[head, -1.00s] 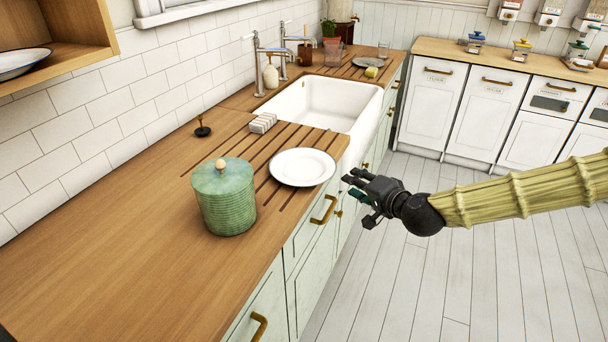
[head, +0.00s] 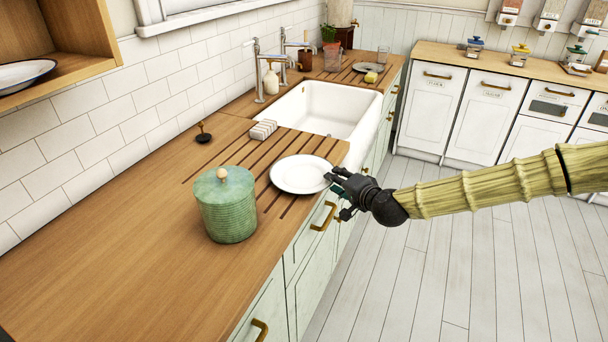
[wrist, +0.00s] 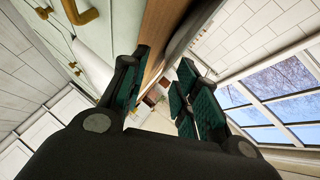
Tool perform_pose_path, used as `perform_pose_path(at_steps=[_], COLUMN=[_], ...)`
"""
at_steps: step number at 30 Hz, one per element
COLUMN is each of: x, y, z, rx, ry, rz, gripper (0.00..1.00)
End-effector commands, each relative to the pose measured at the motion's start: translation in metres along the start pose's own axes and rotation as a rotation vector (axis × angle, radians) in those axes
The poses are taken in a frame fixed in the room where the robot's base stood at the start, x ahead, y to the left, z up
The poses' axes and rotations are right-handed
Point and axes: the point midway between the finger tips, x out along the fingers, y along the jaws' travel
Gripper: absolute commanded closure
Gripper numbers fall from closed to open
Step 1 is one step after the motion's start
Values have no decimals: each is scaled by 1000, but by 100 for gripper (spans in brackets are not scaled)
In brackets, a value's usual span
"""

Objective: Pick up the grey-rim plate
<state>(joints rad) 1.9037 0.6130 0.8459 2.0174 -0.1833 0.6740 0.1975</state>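A round white plate (head: 301,174) lies flat on the wooden counter by the front edge, beside the sink; its rim colour is hard to tell at this size. My gripper (head: 335,180) is at the plate's right edge, with its fingers pointing left toward it. In the wrist view my gripper (wrist: 160,85) has its dark green finger pads spread apart.
A green lidded pot (head: 227,210) stands on the counter left of the plate. A white sink (head: 325,108), a striped block (head: 263,130) and a black-based stopper (head: 204,136) are behind. A blue-rimmed dish (head: 25,75) sits on the wall shelf. Open floor lies right.

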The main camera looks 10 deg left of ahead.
Motion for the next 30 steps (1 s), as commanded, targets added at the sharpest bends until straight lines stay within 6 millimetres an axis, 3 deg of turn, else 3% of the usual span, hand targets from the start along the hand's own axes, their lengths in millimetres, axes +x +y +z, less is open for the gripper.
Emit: perform_pose_path(at_steps=[6,14,19,30], x=[17,18,18,18], y=[0,0,0,1], z=[0,0,0,-1], rx=[0,0,0,0], ry=[0,0,0,1], rz=[1,0,1,1], gripper=[69,69,100,100])
